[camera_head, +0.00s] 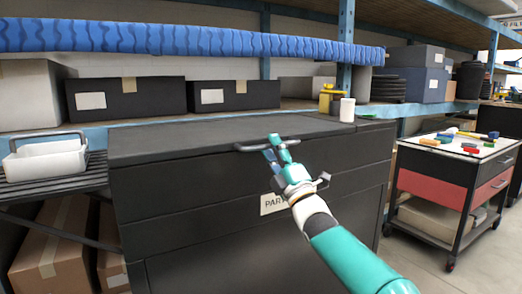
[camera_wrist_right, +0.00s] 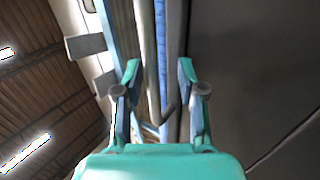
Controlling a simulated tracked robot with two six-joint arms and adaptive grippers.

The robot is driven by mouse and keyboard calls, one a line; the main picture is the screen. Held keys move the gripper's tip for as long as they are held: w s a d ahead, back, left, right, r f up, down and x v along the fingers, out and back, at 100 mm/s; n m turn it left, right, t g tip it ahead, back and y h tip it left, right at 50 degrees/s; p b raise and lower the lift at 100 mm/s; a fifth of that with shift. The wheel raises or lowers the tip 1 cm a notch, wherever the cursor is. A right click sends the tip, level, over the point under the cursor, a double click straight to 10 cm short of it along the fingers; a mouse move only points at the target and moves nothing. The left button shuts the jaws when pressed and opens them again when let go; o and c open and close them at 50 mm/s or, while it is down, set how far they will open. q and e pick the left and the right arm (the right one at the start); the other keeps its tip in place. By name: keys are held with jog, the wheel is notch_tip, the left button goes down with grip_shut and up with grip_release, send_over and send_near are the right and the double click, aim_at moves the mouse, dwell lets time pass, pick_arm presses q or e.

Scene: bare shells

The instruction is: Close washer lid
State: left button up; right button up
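The washer (camera_head: 170,230) is a wide dark box with a pale label on its front, partly hidden behind my right arm. Its dark lid (camera_head: 180,140) lies about level across the top in the head view; I see no clear gap under it, but cannot tell if it is fully seated. A dark bar handle (camera_head: 305,137) runs along the lid's front edge. My right gripper (camera_head: 275,148) is at this handle in the head view; contact is unclear. In the right wrist view its fingers (camera_wrist_right: 158,75) are spread apart with nothing clearly clamped. My left gripper is out of view.
A white tub (camera_head: 45,160) stands on a rack at left. Dark boxes (camera_head: 127,98) and a white cup (camera_head: 347,110) sit behind the washer, under a blue wrapped roll (camera_head: 180,40). A tool cart (camera_head: 440,185) stands at right, with floor between.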

jog(key=shift+a, duration=0.1)
jog(key=shift+s, duration=0.15)
jog(key=v, duration=1.2)
jog(key=shift+d, duration=0.2)
